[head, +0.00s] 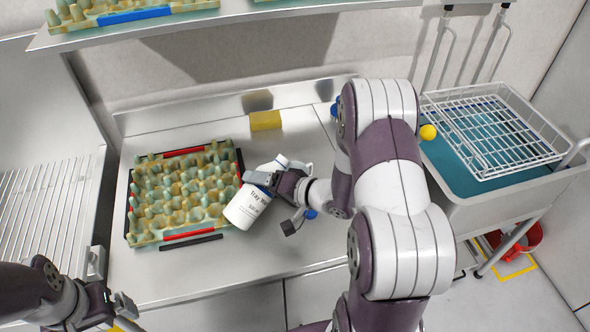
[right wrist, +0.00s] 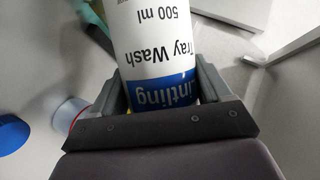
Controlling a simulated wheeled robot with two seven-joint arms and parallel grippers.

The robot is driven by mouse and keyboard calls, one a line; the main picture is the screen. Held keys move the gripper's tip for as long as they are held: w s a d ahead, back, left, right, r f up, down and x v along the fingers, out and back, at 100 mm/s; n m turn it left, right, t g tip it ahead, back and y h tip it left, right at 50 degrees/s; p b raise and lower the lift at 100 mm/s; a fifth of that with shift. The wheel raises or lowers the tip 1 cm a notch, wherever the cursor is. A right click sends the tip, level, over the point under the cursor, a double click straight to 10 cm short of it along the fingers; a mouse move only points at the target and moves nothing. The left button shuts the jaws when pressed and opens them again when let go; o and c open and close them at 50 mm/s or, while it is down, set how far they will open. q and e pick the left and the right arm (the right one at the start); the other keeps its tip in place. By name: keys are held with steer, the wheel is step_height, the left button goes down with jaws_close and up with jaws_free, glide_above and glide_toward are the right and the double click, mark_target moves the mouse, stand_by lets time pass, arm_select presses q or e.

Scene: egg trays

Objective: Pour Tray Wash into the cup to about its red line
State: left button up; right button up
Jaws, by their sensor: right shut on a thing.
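The Tray Wash bottle (head: 246,208), white with a blue band, is held over the counter by my right gripper (head: 283,186). It leans strongly, its base toward the lower left. In the right wrist view the label of the bottle (right wrist: 155,40) is upside down between the two fingers (right wrist: 165,100). A pale cup-like thing (right wrist: 70,114) with a thin reddish line stands left of the fingers there. In the head view I cannot clearly make out the cup near my gripper. The liquid is not visible. My left gripper (head: 122,305) is at the lower left, away from the bottle.
An egg tray (head: 148,240) with red clips lies left of the bottle, close to it. A dark bar (head: 191,243) lies in front. A yellow sponge (head: 265,120) is behind. A sink (head: 455,193) with a wire rack (head: 540,158) stands right. A shelf (head: 230,22) runs above.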

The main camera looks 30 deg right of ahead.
steer(key=shift+w+d+r+n+h+p, duration=0.1)
steer(key=shift+d+n+h+p, duration=0.2)
steer(key=shift+n+h, duration=0.25)
steer(key=shift+w+d+r+n+h, duration=0.15)
steer(key=shift+r+n+h, duration=0.1)
steer(key=shift+n+h, duration=0.35)
steer(key=shift+d+r+n+h, duration=0.1)
steer(key=shift+r+n+h, duration=0.2)
steer(key=shift+n, duration=0.35)
steer(key=n+h+b, duration=0.1)
steer(key=b, duration=0.1)
steer(key=a+n+t+h+b, duration=0.1)
steer(key=n+h+b, duration=0.1)
steer(key=b, duration=0.1)
steer(key=shift+f+b, duration=0.1)
steer(key=shift+b, duration=0.2)
steer(key=shift+n+t+b, duration=0.3)
steer(key=shift+n+b, duration=0.2)
steer(key=shift+n, duration=0.1)
steer(key=shift+r+h, duration=0.2)
steer(key=shift+h, duration=0.05)
